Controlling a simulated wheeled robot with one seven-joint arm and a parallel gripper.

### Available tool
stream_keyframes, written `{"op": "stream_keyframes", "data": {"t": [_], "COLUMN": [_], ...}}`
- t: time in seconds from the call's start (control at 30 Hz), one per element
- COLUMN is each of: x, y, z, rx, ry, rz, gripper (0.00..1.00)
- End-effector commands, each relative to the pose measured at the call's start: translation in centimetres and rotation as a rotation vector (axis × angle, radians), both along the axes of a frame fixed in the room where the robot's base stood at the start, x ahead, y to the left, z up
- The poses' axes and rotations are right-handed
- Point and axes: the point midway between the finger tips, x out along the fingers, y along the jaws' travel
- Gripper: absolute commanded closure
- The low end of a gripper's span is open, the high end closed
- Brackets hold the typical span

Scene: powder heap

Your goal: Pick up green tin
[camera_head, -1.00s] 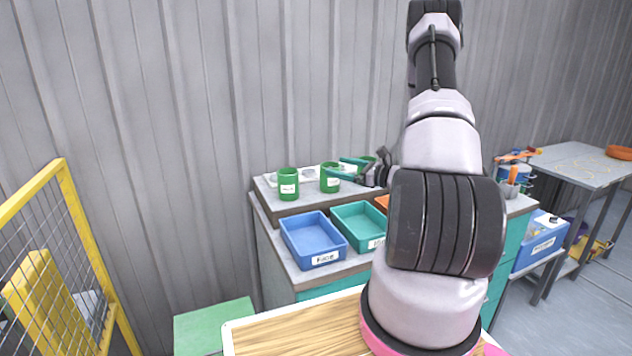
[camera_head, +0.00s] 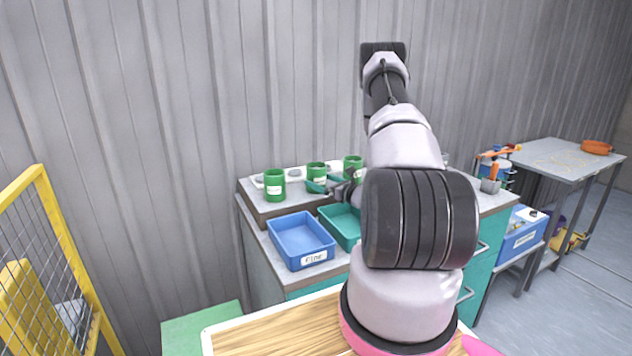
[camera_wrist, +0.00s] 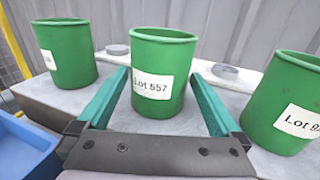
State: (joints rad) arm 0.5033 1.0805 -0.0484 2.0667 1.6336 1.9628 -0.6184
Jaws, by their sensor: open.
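Three green tins with white labels stand upright in a row on the raised shelf of a cabinet. The left tin (camera_head: 274,185), middle tin (camera_head: 316,172) and right tin (camera_head: 353,166) all show in the head view. In the wrist view, the middle tin (camera_wrist: 160,50) reads "Lot 557" and stands between the fingers of my gripper (camera_wrist: 160,76). The teal fingers are open, one on each side of it; I cannot tell whether they touch it. The left tin (camera_wrist: 65,52) and right tin (camera_wrist: 290,100) stand outside the fingers, the right label partly cut off.
A blue tray (camera_head: 300,240) labelled "Fine" and a teal tray (camera_head: 341,226) sit in front of the shelf. Grey lids lie behind the tins. A corrugated wall stands close behind. A yellow mesh fence (camera_head: 45,215) is at left, a grey table (camera_head: 570,160) at right.

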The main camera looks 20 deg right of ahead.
Motion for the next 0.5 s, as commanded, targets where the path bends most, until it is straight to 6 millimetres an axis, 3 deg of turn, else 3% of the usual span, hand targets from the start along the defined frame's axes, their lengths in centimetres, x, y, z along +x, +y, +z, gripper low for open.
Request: {"op": "stream_keyframes", "data": {"t": [0.2, 0.43, 0.47, 0.5], "x": [2.3, 2.5, 2.5, 2.5], "y": [0.9, 0.9, 0.9, 0.9], "z": [0.0, 0.0, 0.0, 0.0], "rx": [-0.002, 0.0, 0.0, 0.0], "ry": [-0.001, 0.0, 0.0, 0.0], "rz": [0.002, 0.0, 0.0, 0.0], "gripper": [0.0, 0.0, 0.04, 0.19]}}
